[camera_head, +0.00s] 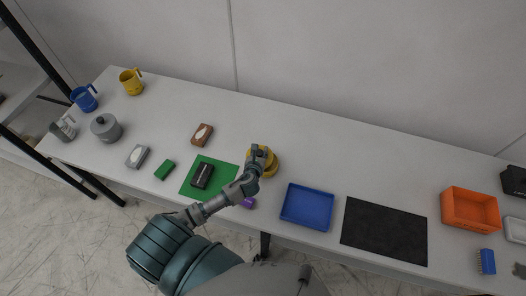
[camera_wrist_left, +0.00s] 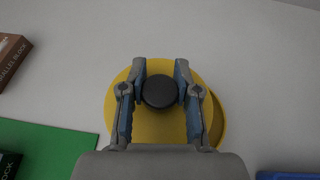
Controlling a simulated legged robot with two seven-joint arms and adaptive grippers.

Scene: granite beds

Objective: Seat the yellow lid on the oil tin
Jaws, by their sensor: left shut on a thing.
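The yellow lid (camera_wrist_left: 160,125) is a round disc with a black knob (camera_wrist_left: 160,91) in the left wrist view. My left gripper (camera_wrist_left: 160,93) is shut on the knob, with one finger on each side. In the head view my left gripper (camera_head: 258,154) is at the middle of the table. A yellow round body (camera_head: 271,168), which looks like the oil tin, is under the lid and mostly hidden. Its yellow edge (camera_wrist_left: 219,118) shows past the lid's right side in the wrist view, so the two look off-centre. I cannot tell whether they touch. My right gripper is not in view.
A green mat (camera_head: 223,178) with a black block (camera_head: 202,175) lies left of the gripper, and a blue tray (camera_head: 308,207) lies right. A brown box (camera_head: 203,134) and a grey pot (camera_head: 106,128) stand farther left. The table behind the gripper is clear.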

